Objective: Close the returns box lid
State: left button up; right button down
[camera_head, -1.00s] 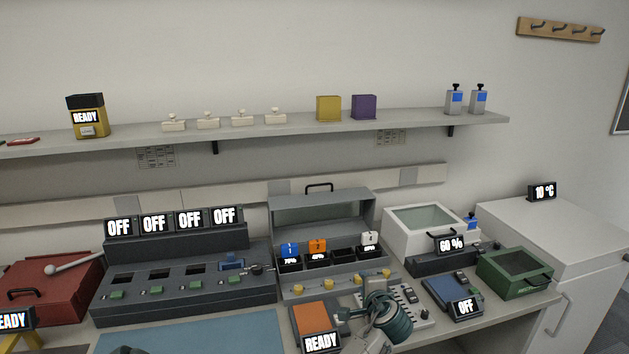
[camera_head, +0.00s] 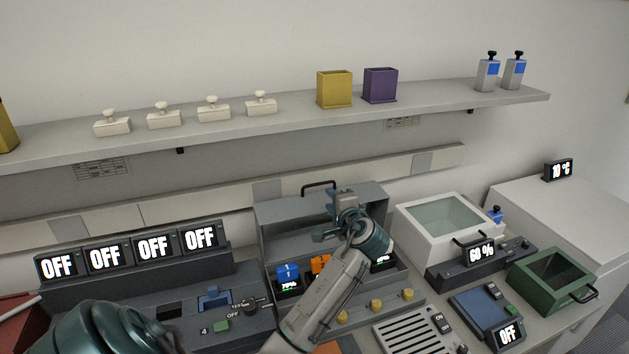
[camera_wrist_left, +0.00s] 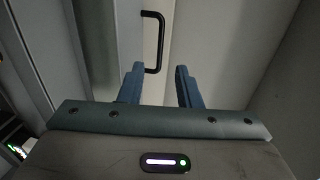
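I take the returns box to be the grey box (camera_head: 408,318) with its lid (camera_head: 272,228) standing open at the back; no label confirms this. A black handle (camera_head: 318,185) sits on the lid's upper edge. My left gripper (camera_head: 338,212) is in front of the raised lid, just below and right of the handle. In the left wrist view, the fingers of my left gripper (camera_wrist_left: 160,85) are apart and empty. The handle (camera_wrist_left: 158,42) lies ahead of them, near the left finger, and seems not gripped. My forearm hides part of the box. My right gripper is not in view.
Blue (camera_head: 287,273) and orange (camera_head: 320,263) blocks sit in the grey box's slots. A console with OFF displays (camera_head: 150,290) stands left. A white glass-topped box (camera_head: 410,235) and green box (camera_head: 535,292) stand right. A shelf (camera_head: 420,108) runs above.

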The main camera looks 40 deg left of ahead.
aim_at(317, 185)
pick_arm(q)
jog(key=p+x, duration=0.3)
jog(key=x, duration=0.5)
jog(key=shift+w+a, duration=0.15)
jog(key=shift+a, duration=0.2)
jog(key=shift+w+a+f, duration=0.15)
jog(key=shift+w+a, duration=0.1)
jog(key=shift+a, duration=0.25)
grip_shut()
